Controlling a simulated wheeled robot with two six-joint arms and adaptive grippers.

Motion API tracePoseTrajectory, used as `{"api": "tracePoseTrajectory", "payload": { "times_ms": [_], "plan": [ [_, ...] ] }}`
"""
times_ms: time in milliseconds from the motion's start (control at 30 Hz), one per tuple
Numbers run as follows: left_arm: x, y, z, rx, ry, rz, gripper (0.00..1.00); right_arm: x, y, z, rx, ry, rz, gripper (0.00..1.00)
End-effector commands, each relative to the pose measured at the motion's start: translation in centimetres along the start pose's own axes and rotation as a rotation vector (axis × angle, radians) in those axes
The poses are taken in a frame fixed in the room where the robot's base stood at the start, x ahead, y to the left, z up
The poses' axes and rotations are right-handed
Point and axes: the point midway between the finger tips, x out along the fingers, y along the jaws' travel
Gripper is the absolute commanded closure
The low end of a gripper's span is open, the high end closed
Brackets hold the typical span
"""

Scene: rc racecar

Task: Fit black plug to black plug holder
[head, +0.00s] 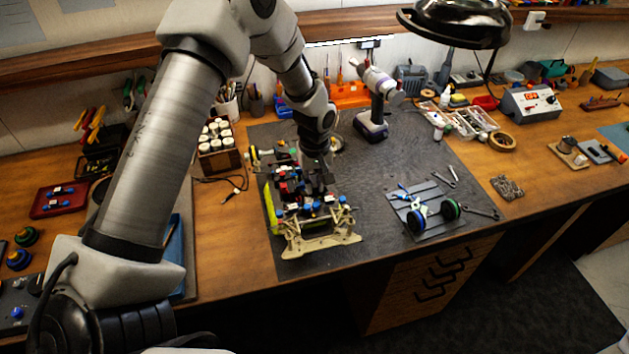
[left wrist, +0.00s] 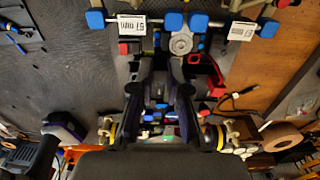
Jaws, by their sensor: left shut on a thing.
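The RC car chassis (head: 318,243) stands on the dark work mat, with its tan front end toward me. My left gripper (head: 318,188) reaches down over the middle of the chassis. In the left wrist view its two dark fingers (left wrist: 162,68) are close together and shut on a small dark piece that looks like the black plug, mostly hidden between them. I cannot make out the black plug holder among the dark chassis parts. A red bracket-like part (left wrist: 208,76) is beside the fingers. My right gripper is not in view.
A grey tray (head: 432,230) with wheels and tools lies right of the chassis. A cordless drill (head: 373,115) stands behind it, and a wooden rack of white bottles (head: 218,158) stands back left. The mat (head: 375,190) between chassis and tray is clear.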

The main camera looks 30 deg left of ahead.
Motion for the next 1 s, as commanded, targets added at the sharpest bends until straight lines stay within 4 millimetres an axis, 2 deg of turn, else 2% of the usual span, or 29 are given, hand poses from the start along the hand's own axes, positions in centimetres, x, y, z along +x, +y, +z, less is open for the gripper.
{"api": "tracePoseTrajectory", "payload": {
  "times_ms": [467,500,567,867,1000],
  "plan": [
    [1.3,0.0,0.0,0.0,0.0,0.0,1.0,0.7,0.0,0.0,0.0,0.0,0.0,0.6],
    [1.2,0.0,0.0,0.0,0.001,0.001,0.78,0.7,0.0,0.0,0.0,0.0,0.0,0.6],
    [1.2,0.0,0.0,0.0,0.001,0.001,0.57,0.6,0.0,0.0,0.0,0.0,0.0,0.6],
    [1.1,0.0,0.0,0.0,0.001,0.001,0.56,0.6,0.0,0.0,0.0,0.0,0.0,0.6],
    [-0.2,0.1,-0.1,0.0,0.002,0.003,0.56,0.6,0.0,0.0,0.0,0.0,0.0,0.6]
  ]
}}
